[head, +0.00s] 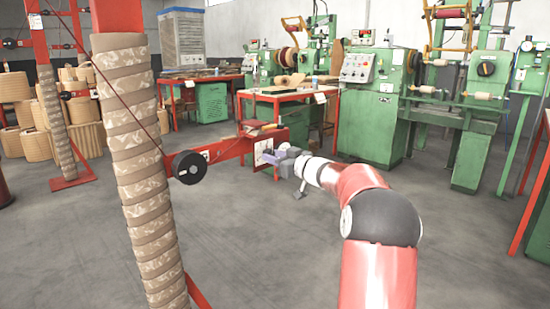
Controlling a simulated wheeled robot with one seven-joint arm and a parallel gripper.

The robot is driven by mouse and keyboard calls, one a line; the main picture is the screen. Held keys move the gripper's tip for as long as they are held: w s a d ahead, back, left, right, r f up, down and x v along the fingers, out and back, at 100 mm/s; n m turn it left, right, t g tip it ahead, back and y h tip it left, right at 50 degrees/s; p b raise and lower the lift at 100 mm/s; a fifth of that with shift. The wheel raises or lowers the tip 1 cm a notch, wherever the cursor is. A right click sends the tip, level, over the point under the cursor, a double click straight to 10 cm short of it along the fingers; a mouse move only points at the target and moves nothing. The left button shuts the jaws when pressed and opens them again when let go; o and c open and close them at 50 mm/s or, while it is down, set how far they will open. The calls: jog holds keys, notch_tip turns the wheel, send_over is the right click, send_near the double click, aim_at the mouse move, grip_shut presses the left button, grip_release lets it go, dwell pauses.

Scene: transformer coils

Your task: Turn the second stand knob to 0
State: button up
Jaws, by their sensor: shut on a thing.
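A red stand arm (232,150) reaches right from behind the cardboard-wrapped post and ends in a red plate with a white dial face (264,146). My gripper (269,157) is at this dial face, with its light purple fingers against its front. It is shut on the small stand knob there, which the fingers hide. The knob's setting cannot be read at this size. A black round disc (189,167) sits on the same arm, left of my gripper.
A brown-wrapped post (138,170) stands close on the left. Red tables (290,95) and green winding machines (376,110) stand behind my gripper. Another wrapped post (57,125) and stacked coils (85,110) are at the far left. The grey floor (460,240) is clear at the front right.

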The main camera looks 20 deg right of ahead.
jog(key=shift+n+b, duration=6.8)
jog(key=shift+n, duration=7.8)
jog(key=o, duration=1)
jog(key=shift+r, duration=0.1)
